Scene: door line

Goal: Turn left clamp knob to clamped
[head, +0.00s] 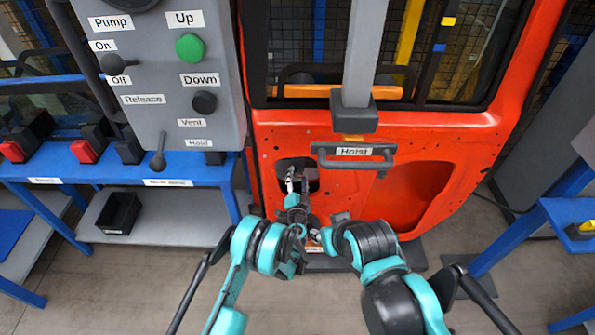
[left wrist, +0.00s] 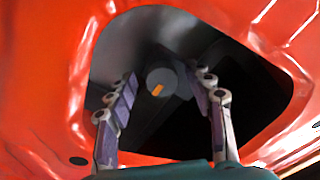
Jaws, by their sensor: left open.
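The clamp knob (left wrist: 161,82) is a round grey disc with an orange mark, set inside a dark opening in the red door panel (left wrist: 50,70). The mark slants from lower left to upper right, below the disc's centre. My left gripper (left wrist: 167,79) is open, its two fingers on either side of the knob in the picture, with gaps to both sides. In the head view my left gripper (head: 297,184) reaches into the door's lower left opening, and the knob cannot be made out there. My right arm ends close beside the left one; its fingers do not show.
A grey handle labelled Hoist (head: 353,153) crosses the door above my arms, below a grey post (head: 362,50). A grey control panel (head: 160,75) with labelled knobs stands at the left, over a blue bench (head: 120,172).

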